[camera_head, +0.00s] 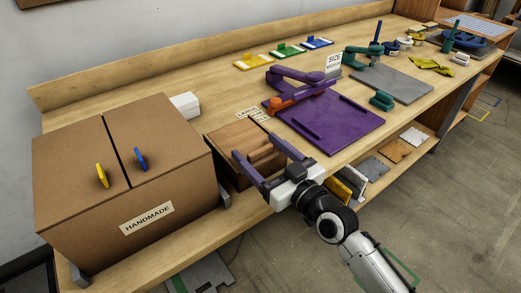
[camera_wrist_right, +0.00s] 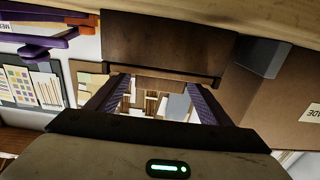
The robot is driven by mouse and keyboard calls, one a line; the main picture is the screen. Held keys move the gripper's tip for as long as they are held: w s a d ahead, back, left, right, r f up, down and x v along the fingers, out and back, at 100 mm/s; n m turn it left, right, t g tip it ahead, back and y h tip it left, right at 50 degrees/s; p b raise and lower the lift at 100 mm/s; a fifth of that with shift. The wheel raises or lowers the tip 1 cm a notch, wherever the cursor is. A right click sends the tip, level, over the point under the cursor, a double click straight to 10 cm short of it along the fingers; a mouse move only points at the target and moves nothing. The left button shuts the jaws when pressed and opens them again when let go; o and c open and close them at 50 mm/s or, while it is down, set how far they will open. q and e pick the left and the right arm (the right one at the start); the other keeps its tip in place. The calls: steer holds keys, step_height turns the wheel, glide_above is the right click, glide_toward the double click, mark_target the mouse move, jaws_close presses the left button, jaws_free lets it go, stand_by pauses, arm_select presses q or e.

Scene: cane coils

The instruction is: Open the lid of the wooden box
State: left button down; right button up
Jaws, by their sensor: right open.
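A small brown wooden box (camera_head: 228,136) stands on the workbench between the cardboard box and the purple board. Its lid appears closed. My left gripper is not in view.
A large cardboard box (camera_head: 60,150) marked HANDMADE, with yellow and blue tabs, stands left of the wooden box. A purple board (camera_head: 345,125) with an orange and purple tool lies to the right. A white block (camera_head: 185,105) stands behind. Open floor lies in front of the bench.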

mark_target(252, 148)
steer(key=c, duration=1.5)
steer(key=b+x, duration=0.1)
steer(key=x, duration=0.3)
steer(key=shift+d, duration=0.1)
steer(key=o, duration=1.5)
steer(key=v, duration=1)
steer(key=shift+s, duration=0.1)
